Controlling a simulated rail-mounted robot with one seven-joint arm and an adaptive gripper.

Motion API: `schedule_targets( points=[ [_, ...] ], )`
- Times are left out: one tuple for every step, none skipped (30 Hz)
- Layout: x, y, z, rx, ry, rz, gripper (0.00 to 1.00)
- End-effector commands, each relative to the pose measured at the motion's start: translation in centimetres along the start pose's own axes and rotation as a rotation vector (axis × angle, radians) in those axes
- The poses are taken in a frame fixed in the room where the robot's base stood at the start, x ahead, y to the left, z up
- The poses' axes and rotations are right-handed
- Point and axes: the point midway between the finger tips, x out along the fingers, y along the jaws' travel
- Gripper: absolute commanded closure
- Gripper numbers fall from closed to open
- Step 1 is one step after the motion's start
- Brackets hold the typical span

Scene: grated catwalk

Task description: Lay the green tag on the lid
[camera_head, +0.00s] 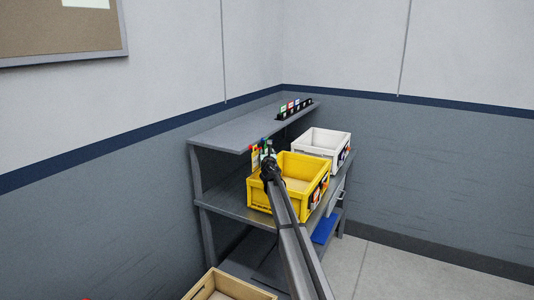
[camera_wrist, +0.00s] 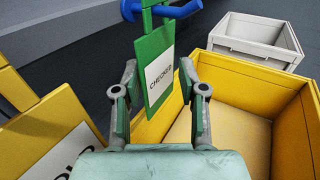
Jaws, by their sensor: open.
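The green tag (camera_wrist: 152,45) hangs upright from a blue hook (camera_wrist: 170,10) in the wrist view. It has a white label reading "CHECKED". My gripper (camera_wrist: 158,70) is open, with one finger at each side of the tag's lower part; I cannot tell whether either finger touches it. In the head view my gripper (camera_head: 268,170) is at the left rim of the yellow crate, and the tag is small and partly hidden there. I cannot make out a lid in either view.
A yellow tag (camera_wrist: 35,130) is close at left. The open yellow crate (camera_wrist: 232,128) is at right, a whitish crate (camera_wrist: 255,50) behind it. In the head view, an upper shelf (camera_head: 235,131) holds a rack of small coloured items (camera_head: 293,109). A wooden box (camera_head: 213,285) stands low in front.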

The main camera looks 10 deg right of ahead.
Motion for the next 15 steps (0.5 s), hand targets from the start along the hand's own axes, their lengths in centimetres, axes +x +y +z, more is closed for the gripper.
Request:
schedule_targets(
  points=[
    [-0.02, 0.0, -0.01, 0.0, 0.0, 0.0, 0.58],
    [-0.03, 0.0, -0.01, 0.0, 0.0, 0.0, 0.58],
    [-0.03, 0.0, 0.0, 0.0, 0.0, 0.0, 0.58],
    [-0.03, 0.0, 0.0, 0.0, 0.0, 0.0, 0.62],
    [-0.03, 0.0, 0.0, 0.0, 0.0, 0.0, 0.72],
    [-0.04, 0.0, 0.0, 0.0, 0.0, 0.0, 0.87],
    [-0.04, 0.01, 0.0, 0.0, 0.0, 0.0, 0.97],
    [-0.04, 0.01, 0.0, 0.0, 0.0, 0.0, 1.0],
    [-0.04, 0.01, 0.01, 0.0, 0.0, 0.0, 1.0],
    [-0.04, 0.01, 0.01, 0.0, 0.0, 0.0, 1.0],
    [-0.04, 0.01, 0.01, 0.0, 0.0, 0.0, 1.0],
    [-0.04, 0.01, 0.01, 0.0, 0.0, 0.0, 1.0],
    [-0.04, 0.01, 0.01, 0.0, 0.0, 0.0, 1.0],
    [-0.04, 0.01, 0.02, 0.0, 0.0, 0.0, 1.0],
    [-0.04, 0.01, 0.03, 0.0, 0.0, 0.0, 1.0]
  ],
)
